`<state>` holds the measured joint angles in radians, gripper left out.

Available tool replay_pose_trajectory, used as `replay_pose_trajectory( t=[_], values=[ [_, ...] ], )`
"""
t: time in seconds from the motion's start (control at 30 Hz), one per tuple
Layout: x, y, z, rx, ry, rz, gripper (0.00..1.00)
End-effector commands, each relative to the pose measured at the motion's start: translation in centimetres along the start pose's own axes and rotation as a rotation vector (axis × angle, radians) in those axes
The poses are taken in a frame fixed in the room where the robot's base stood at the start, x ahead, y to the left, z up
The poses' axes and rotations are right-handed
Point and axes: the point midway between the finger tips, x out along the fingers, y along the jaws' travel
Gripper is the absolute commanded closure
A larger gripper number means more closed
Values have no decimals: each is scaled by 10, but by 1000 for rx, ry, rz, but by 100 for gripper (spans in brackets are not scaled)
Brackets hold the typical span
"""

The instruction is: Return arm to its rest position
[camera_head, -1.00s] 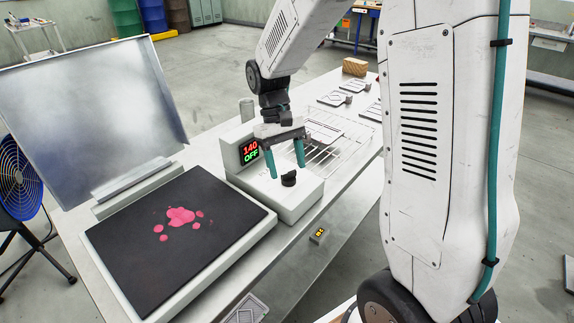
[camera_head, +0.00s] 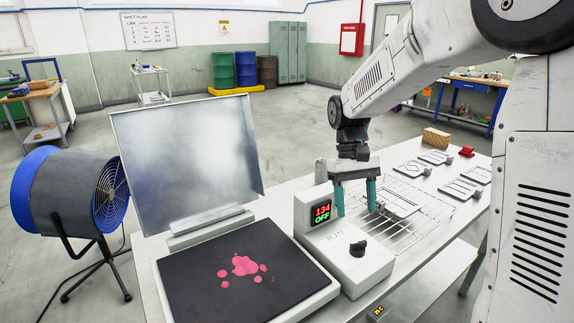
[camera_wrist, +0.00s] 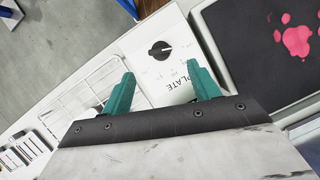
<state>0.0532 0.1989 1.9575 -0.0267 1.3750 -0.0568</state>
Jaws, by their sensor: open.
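My gripper (camera_head: 355,197) points down with its two teal fingers apart and nothing between them. It hangs above the hot plate's control box (camera_head: 352,262) and the near edge of the wire rack (camera_head: 410,228). In the wrist view the open fingers (camera_wrist: 158,88) frame part of the control box, with its black knob (camera_wrist: 160,50) and the word PLATE. The box's display (camera_head: 321,213) reads 134 and OFF. My arm reaches in from the upper right of the head view.
The black plate (camera_head: 205,285) bears pink blobs (camera_head: 243,266), with a raised metal lid (camera_head: 190,155) behind. A blue fan (camera_head: 75,195) stands left. Flat line-marked pieces (camera_head: 462,188), a wooden block (camera_head: 436,138) and a red item (camera_head: 467,152) lie on the table's far right.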

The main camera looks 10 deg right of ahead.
Motion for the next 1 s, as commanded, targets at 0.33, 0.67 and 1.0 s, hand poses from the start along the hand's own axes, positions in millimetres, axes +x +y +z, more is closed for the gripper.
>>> replay_pose_trajectory(
  t=[0.33,0.67,1.0],
  values=[
    [18,-9,69,26,63,-4,39],
    [29,-23,176,32,266,-2,39],
    [45,-30,240,21,458,-1,39]
  ],
)
